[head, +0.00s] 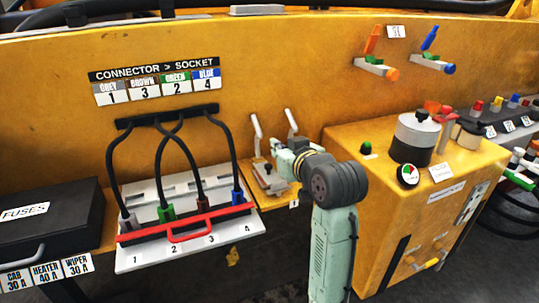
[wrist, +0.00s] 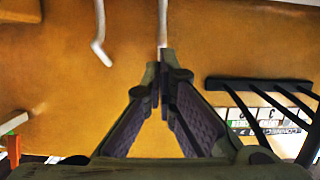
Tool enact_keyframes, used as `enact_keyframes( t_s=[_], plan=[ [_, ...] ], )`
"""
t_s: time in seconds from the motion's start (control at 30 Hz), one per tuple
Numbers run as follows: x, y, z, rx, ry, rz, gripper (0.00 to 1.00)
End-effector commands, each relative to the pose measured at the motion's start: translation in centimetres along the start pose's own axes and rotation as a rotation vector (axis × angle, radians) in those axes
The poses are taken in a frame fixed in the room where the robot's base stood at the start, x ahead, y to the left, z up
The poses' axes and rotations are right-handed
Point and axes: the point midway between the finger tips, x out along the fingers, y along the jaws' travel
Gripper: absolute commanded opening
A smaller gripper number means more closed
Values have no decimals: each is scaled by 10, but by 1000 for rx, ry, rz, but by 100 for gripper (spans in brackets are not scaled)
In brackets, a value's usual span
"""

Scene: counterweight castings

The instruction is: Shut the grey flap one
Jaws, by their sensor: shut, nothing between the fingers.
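Two pale grey levers stand up against the yellow panel, the left one (head: 257,132) and the right one (head: 292,120). I cannot tell for sure which part is the grey flap. A small metal clamp-like piece (head: 268,180) sits on the yellow ledge below them. My gripper (head: 277,147) is shut and empty in front of the levers, hiding part of them. In the wrist view, turned upside down, the gripper's fingertips (wrist: 160,72) are close to the end of one lever (wrist: 162,25); touching or apart is unclear. The other lever (wrist: 100,35) is to the left, clear of the fingers.
Left of my gripper, a white socket board (head: 138,262) carries plugged cables behind a red bar (head: 185,224). A black fuse box (head: 45,225) is farther left. A yellow cabinet (head: 440,215) stands close on the right. Orange (head: 372,40) and blue (head: 430,38) levers are above it.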

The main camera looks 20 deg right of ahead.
Motion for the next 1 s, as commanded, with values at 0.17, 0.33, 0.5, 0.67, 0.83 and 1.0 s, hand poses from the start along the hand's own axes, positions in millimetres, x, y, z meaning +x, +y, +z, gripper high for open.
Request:
enact_keyframes(
  t_s=[0.17, 0.33, 0.5, 0.67, 0.83, 1.0],
  plan=[
    [39, -1, -2, 2, -3, -3, 0],
    [50, 1, 20, 4, -2, 2, 0],
    [54, 0, 34, 1, 0, 1, 0],
    [54, 0, 39, 0, 1, 1, 0],
    [54, 0, 39, 0, 1, 1, 0],
    [55, 0, 40, 0, 4, 1, 0]
  ],
)
